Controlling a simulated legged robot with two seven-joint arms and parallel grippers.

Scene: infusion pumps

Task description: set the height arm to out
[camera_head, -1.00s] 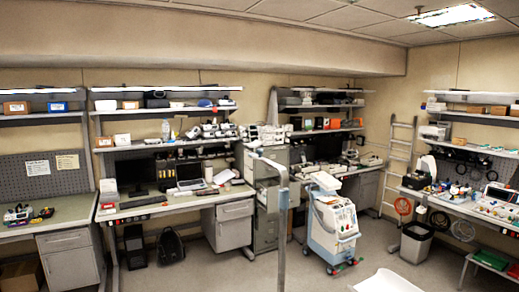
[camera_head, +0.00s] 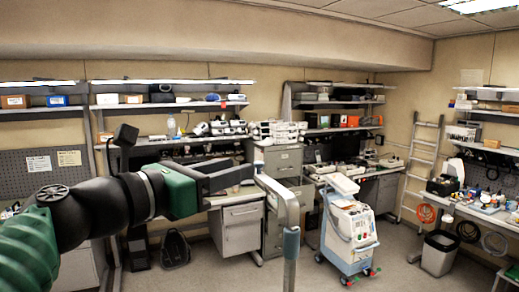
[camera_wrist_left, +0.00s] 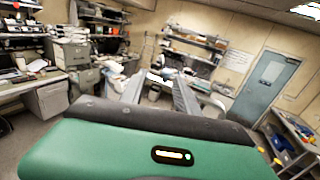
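The height arm (camera_head: 277,190) is a thin grey bar at the top of a grey upright post (camera_head: 291,246) in the middle of the head view. It slants from the post's top up and left, toward my gripper. My left gripper (camera_head: 247,172) comes in from the left, its fingertips beside the bar's far end; I cannot tell whether they touch it. In the left wrist view the two grey fingers (camera_wrist_left: 157,93) stand apart, so the gripper is open. I cannot make out the bar between them. My right gripper is not in view.
A white and blue wheeled medical unit (camera_head: 350,238) stands right of the post. Behind are workbenches, a grey filing cabinet (camera_head: 283,165) and a ladder (camera_head: 420,165). A waste bin (camera_head: 438,254) stands at right. The floor around the post is open.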

